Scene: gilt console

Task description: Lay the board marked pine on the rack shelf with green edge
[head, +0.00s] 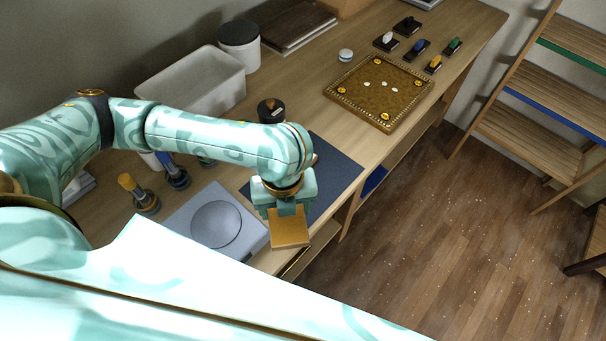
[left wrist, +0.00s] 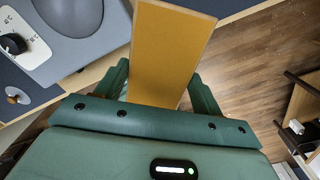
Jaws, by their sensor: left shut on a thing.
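My left gripper (head: 288,208) is shut on a flat yellow-brown board (head: 290,231) and holds it by the table's front edge. In the left wrist view the board (left wrist: 170,48) sits between the two green fingers and sticks out beyond them. No mark can be read on it, so I cannot tell whether it is the pine one. The wooden rack stands at the right in the head view. Its upper shelf has a green edge (head: 571,53), well away from the gripper. My right gripper is not in view.
A blue-edged shelf (head: 548,92) and a lower plain shelf (head: 525,140) lie below the green one. The table holds a grey scale (head: 215,222), a dark mat (head: 335,172), a white bin (head: 195,82) and an ornate board (head: 380,91). Open floor (head: 420,230) separates table and rack.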

